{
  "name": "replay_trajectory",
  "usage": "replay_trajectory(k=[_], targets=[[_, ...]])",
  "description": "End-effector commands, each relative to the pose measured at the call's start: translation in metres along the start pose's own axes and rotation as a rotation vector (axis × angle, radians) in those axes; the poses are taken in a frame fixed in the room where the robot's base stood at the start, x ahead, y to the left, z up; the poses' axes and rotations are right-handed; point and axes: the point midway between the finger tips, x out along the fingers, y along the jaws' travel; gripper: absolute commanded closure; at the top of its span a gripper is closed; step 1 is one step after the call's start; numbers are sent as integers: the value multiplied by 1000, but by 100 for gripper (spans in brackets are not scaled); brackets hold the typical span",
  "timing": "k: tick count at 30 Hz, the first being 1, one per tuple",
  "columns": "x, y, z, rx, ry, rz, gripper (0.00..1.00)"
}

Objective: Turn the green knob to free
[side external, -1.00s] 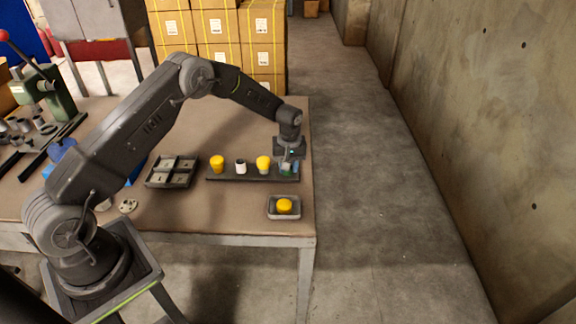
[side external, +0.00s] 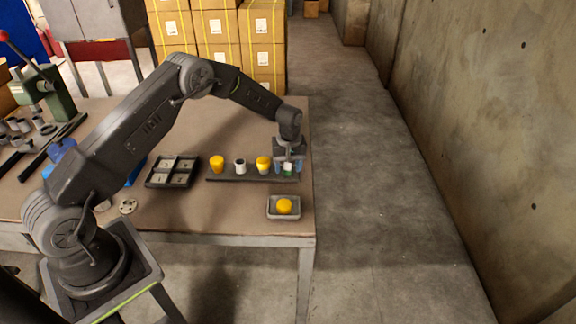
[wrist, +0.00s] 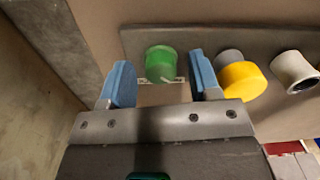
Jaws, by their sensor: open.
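The green knob (wrist: 160,62) is at the right end of the dark strip in the side external view, mostly hidden by my gripper; a bit of green (side external: 288,174) shows there. My gripper (wrist: 161,82) is open, with its blue fingers on either side of the green knob in the wrist view. A gap shows between the knob and each finger. I cannot tell how deep the fingers reach around it. In the side external view my gripper (side external: 289,164) points down over the strip's right end.
A yellow-capped post (wrist: 240,80) stands close beside one finger. A white post (wrist: 295,72) and another yellow one (side external: 217,164) stand along the dark strip (side external: 222,178). A grey tray (side external: 284,216) with a yellow cap lies in front. A compartment tray (side external: 172,171) is left.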

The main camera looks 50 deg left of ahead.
Motion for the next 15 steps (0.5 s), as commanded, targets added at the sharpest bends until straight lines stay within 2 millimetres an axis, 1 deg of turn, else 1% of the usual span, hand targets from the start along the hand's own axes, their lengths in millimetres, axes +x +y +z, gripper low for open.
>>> replay_trajectory(k=[5, 8, 11, 15], targets=[[-1, 0, 0, 1, -1, -1, 43], [-7, 0, 0, 1, 0, 0, 43], [-22, 0, 0, 1, 2, 2, 43], [-52, 0, 0, 1, 2, 2, 43]])
